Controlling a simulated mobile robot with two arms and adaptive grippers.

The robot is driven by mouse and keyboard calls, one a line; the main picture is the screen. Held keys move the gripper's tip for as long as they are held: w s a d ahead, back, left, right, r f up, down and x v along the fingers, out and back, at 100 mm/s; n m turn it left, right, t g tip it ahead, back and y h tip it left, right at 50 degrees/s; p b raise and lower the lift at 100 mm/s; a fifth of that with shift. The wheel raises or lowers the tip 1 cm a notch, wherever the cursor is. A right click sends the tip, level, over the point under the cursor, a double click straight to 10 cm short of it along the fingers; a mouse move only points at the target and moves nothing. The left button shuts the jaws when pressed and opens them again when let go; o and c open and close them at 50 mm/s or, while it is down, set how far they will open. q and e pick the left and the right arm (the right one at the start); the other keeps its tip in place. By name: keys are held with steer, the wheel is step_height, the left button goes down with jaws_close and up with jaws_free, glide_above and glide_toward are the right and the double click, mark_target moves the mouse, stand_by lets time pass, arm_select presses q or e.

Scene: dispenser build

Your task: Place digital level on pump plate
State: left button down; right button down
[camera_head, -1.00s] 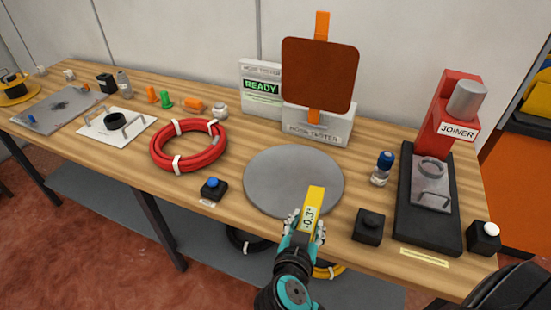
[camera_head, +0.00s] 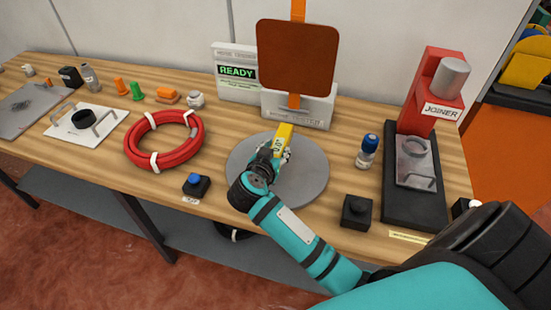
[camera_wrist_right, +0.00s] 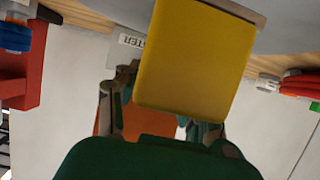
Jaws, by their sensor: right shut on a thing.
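The digital level (camera_head: 283,134) is a yellow bar with a small light readout face. My right gripper (camera_head: 276,151) is shut on it, over the grey round disc (camera_head: 312,185) in the head view. I cannot tell whether the level touches the disc. In the right wrist view the level (camera_wrist_right: 195,55) is a large yellow block between the fingers. A white plate with a black ring and two handles (camera_head: 72,131) lies at the left. A metal plate with a ring and handle (camera_head: 414,178) lies on the joiner's base. Neither plate is labelled as the pump plate. My left gripper is out of view.
A tester with a brown panel (camera_head: 297,55) and a READY display (camera_head: 237,73) stand behind the disc. A red hose coil (camera_head: 165,140) is left.

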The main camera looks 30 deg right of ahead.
steer(key=shift+f, duration=1.45)
steer(key=c, duration=0.8)
jaws_free()
steer(key=shift+f, duration=0.15)
